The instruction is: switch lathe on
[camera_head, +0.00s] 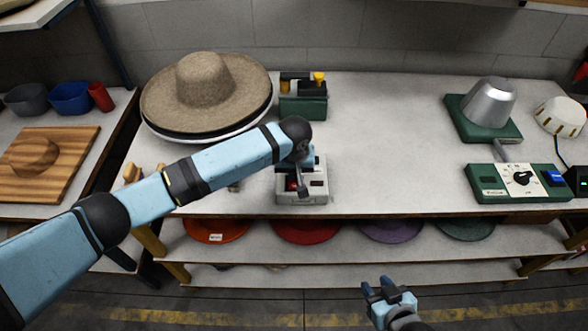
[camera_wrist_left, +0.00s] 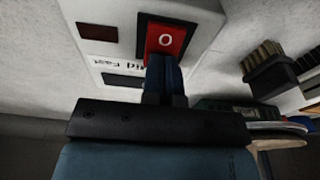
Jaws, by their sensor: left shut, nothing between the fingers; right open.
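A pale control box (camera_head: 287,198) stands at the front edge of the white table. In the left wrist view, its red rocker switch (camera_wrist_left: 167,39), marked "O", sits in a black frame on the box face (camera_wrist_left: 205,17). My left gripper (camera_head: 302,188) is over the box with its fingers shut and empty. In the left wrist view, the fingertips (camera_wrist_left: 163,62) overlap the near edge of the red switch; I cannot tell whether they press on it. My right gripper (camera_head: 385,289) is open and empty, low in front of the table. No lathe can be clearly made out.
Behind the box are a wide straw hat (camera_head: 205,90) and a green device with a yellow knob (camera_head: 304,104). At the right are a metal hat form on a green base (camera_head: 489,104) and a green dial panel (camera_head: 519,182). The table middle (camera_head: 395,140) is clear.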

